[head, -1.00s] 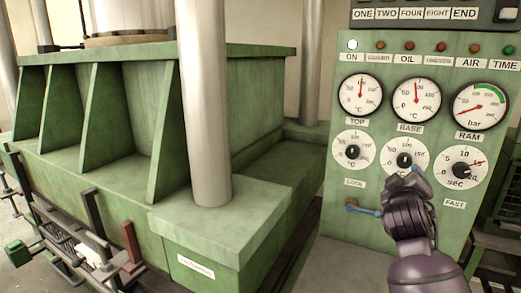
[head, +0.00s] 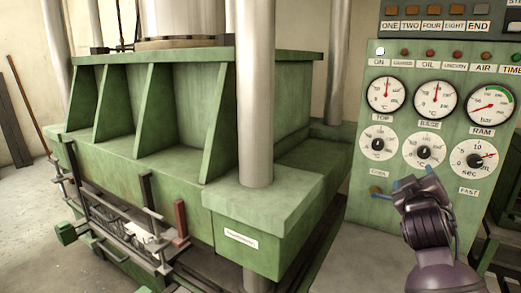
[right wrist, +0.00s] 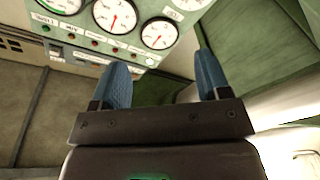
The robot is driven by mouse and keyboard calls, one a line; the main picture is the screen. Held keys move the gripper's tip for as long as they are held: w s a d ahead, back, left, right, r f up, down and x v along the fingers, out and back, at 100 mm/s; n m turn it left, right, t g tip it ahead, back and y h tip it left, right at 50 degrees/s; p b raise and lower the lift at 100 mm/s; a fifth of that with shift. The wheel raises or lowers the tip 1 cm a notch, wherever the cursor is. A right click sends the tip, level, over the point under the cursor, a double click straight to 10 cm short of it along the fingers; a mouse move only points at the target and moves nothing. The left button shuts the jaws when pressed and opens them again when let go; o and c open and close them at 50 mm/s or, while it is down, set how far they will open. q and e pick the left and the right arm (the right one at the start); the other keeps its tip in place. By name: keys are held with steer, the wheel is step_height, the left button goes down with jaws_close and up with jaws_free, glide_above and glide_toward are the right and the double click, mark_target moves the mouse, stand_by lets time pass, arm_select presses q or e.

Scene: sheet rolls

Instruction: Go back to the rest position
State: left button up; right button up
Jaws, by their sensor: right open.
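My right gripper (head: 405,186) is raised in front of the green control panel (head: 362,160), just below the row of setting dials. Its two blue fingers are apart with nothing between them in the right wrist view (right wrist: 162,78). Whether the fingers touch the panel is hard to tell in the head view. My left gripper is not in view.
A large green press (head: 170,105) with a grey metal column (head: 256,90) stands to the left of the panel. Round gauges (head: 435,97) and a row of small lamps sit above the dials. Bare floor (head: 25,215) shows at the far left.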

steer(key=s+a+f+y, duration=0.3)
steer(key=f, duration=0.4)
steer(key=s+a+f+y, duration=0.2)
steer(key=f, duration=0.5)
steer(key=s+a+f+y, duration=0.3)
steer(key=f, duration=0.4)
steer(key=s+f+m+g, duration=0.2)
steer(key=s+f+g, duration=0.3)
steer(key=s+f, duration=1.5)
steer(key=shift+s+m+g, duration=0.3)
steer(key=shift+s+m, duration=0.1)
steer(key=shift+s, duration=0.85)
steer(key=shift+d, duration=0.1)
